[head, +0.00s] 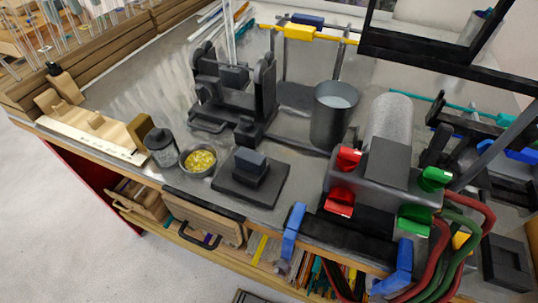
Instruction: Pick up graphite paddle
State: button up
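I cannot tell for certain which thing is the graphite paddle. The likeliest is a dark grey block on a flat dark square plate (271,192), lying on the metal bench top (165,85) near its front edge. No long handle shows on it. My gripper is not in the head view, so its place relative to the plate and its state do not show.
A burner with red and green knobs (385,180) and hoses stands right.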

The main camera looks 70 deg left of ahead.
aim_at(251, 167)
jog(key=k+j+u, duration=0.1)
jog(key=u, duration=0.2)
jog(key=j+u, duration=0.25)
jog(key=l+u, duration=0.15)
jog(key=u, duration=0.2)
jog(key=l+u, duration=0.15)
jog(key=u, duration=0.25)
jog(key=l+u, duration=0.15)
jog(key=u, duration=0.2)
jog(key=i+j, duration=0.1)
jog(key=j, duration=0.5)
jog(key=i+j, duration=0.1)
jog(key=j, duration=0.45)
